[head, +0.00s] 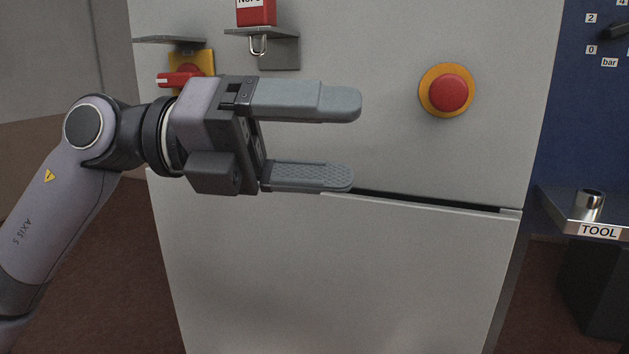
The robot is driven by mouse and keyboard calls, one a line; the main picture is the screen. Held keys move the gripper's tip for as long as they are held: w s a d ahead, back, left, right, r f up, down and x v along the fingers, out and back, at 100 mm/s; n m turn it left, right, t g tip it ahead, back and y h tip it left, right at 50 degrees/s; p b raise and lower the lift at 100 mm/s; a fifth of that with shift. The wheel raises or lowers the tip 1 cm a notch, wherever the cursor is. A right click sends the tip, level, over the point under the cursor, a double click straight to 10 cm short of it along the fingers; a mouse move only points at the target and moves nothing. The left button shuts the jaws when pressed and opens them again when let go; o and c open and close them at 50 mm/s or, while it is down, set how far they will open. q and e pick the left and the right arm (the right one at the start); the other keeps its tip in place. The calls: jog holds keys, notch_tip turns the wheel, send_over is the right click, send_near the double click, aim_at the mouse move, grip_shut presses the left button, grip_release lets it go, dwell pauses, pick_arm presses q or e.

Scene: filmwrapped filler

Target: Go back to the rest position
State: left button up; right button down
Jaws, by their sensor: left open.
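My left gripper (352,145) is open and empty, its two grey fingers pointing right. It is in front of a light grey cabinet (340,280), near the dark gap between the cabinet's upper and lower panels. My left arm comes in from the left edge. The gripper partly covers a yellow plate with a red switch handle (178,79) behind it. My right gripper is not in the head view.
A red emergency button (448,93) on a yellow ring is on the cabinet at right. A shelf labelled TOOL (598,231) holds a metal cylinder (590,200). A blue panel (585,120) stands behind.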

pick_arm(q)
jog(key=w+a+f+n+t+y, duration=0.2)
jog(key=w+a+f+n+t, duration=0.15)
jog(key=f+n+t, duration=0.6)
jog(key=w+a+f+n+t+y, duration=0.25)
jog(key=a+f+n+t, duration=0.35)
jog(key=n, duration=0.6)
jog(key=w+a+f+n+t+y, duration=0.15)
jog(key=w+f+n+t, duration=0.35)
jog(key=f+n, duration=0.5)
jog(key=s+a+f+n+g+y, duration=0.1)
jog(key=s+a+f+n+y, duration=0.25)
jog(key=f, duration=0.55)
jog(key=s+a+f+n+g+y, duration=0.2)
jog(key=s+f+n+y, duration=0.15)
jog(key=f, duration=0.55)
jog(key=s+a+f+n+g+y, duration=0.25)
jog(key=s+f+g, duration=0.25)
jog(key=s+f, duration=0.7)
notch_tip(320, 180, up, 15)
jog(key=s+a+p, duration=0.1)
jog(key=p, duration=1.7)
jog(key=shift+s+a+n, duration=0.15)
jog(key=shift+a+n, duration=0.2)
jog(key=shift+n, duration=0.05)
jog(key=shift+r, duration=0.1)
